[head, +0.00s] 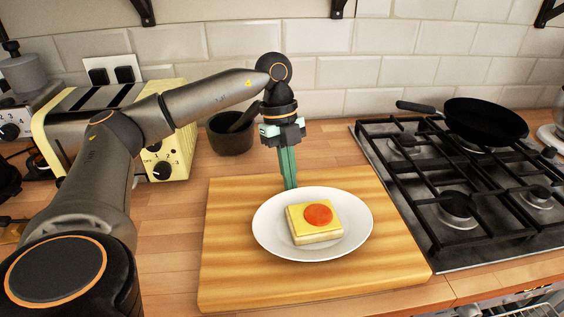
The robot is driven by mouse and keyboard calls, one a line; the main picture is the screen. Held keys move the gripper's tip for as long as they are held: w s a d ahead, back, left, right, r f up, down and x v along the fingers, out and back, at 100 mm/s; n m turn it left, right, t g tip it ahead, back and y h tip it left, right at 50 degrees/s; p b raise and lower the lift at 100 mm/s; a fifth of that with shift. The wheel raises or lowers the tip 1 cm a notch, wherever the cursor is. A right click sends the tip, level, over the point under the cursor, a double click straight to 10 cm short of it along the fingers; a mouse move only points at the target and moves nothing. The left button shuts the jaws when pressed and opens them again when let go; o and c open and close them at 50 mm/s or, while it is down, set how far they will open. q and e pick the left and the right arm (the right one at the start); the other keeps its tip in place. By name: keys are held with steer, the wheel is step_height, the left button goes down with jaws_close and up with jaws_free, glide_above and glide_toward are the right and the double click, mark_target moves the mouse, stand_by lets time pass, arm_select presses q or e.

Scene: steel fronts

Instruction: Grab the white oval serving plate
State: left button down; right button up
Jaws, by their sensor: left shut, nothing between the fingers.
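The white oval plate (270,232) lies on a wooden cutting board (230,285) in the middle of the counter. A square of bread with yellow cheese (298,222) and a round orange-red slice (318,215) sits on the plate. My left gripper (290,186) points down at the plate's far rim, its green fingers together with nothing between them. Its tips are at or just behind the rim; I cannot tell whether they touch it. My right gripper is not in view.
A gas hob (455,200) with a black pan (485,120) stands to the right. The tiled wall (340,72) closes off the back. Bare counter shows left of the board.

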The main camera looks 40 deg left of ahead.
mark_target(307, 195)
arm_select(q)
steer(key=shift+s+d, duration=0.1)
steer(key=shift+d, duration=0.3)
steer(key=shift+s+d+p, duration=0.25)
steer(key=shift+d+p, duration=0.1)
steer(key=shift+d, duration=0.5)
steer(key=shift+s+d+p, duration=0.2)
steer(key=shift+d+p, duration=0.1)
steer(key=shift+d, duration=0.6)
steer(key=shift+s+d+p, duration=0.25)
steer(key=shift+d+p, duration=0.1)
steer(key=shift+d, duration=0.5)
steer(key=shift+r, duration=0.1)
